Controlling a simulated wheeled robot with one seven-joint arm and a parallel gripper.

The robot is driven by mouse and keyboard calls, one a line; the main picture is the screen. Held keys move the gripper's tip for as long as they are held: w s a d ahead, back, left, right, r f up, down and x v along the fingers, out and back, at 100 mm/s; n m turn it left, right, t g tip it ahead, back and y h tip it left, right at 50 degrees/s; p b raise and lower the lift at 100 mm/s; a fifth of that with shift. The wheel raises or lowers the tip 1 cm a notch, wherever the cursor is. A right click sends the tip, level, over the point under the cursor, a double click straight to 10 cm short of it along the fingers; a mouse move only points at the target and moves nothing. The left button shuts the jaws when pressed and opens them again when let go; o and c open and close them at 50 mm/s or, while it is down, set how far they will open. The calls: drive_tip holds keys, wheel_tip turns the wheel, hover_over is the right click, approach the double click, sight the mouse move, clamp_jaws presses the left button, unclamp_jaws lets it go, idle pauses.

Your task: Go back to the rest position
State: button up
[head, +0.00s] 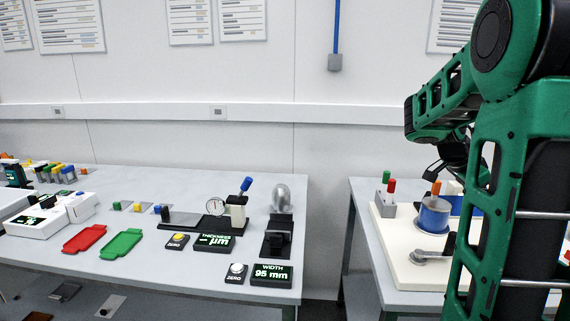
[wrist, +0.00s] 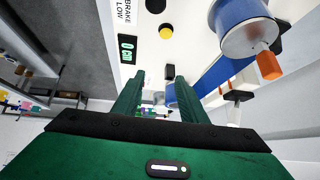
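My gripper (wrist: 160,86) shows in the wrist view as two green fingers that stand apart with nothing between them. In the head view my green arm fills the right side. The gripper end is dark and partly hidden there, above the right bench (head: 375,262), close to a blue cylinder (head: 434,215) with an orange handle. In the wrist view a blue and silver drum (wrist: 243,28) with an orange handle (wrist: 268,65) lies to the right of the fingers, apart from them.
The left bench (head: 150,262) carries a red tray (head: 84,239), a green tray (head: 122,243), a dial gauge (head: 214,207) and a width display (head: 272,272). A gap separates the benches. The right bench holds a white board (head: 394,236) with fixtures beside my arm.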

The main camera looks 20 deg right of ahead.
drive_tip(key=s+a+f+n+y, duration=0.2)
drive_tip(key=s+a+f+n, duration=0.1)
drive_tip(key=a, duration=0.7)
drive_tip(key=s+a+f+n+t+y, duration=0.1)
drive_tip(key=s+a+f+n+y, duration=0.2)
drive_tip(key=s+a+n, duration=0.2)
drive_tip(key=s+a+f+n+t+y, duration=0.1)
drive_tip(key=s+a+f+n+y, duration=0.1)
drive_tip(key=a+n, duration=0.6)
drive_tip(key=s+a+f, duration=0.1)
drive_tip(key=a, duration=0.5)
drive_tip(key=shift+s+a+y, duration=0.3)
drive_tip(key=shift+s+a, duration=0.05)
drive_tip(key=shift+s, duration=0.05)
drive_tip(key=shift+c, duration=1)
drive_tip(key=shift+d, duration=0.1)
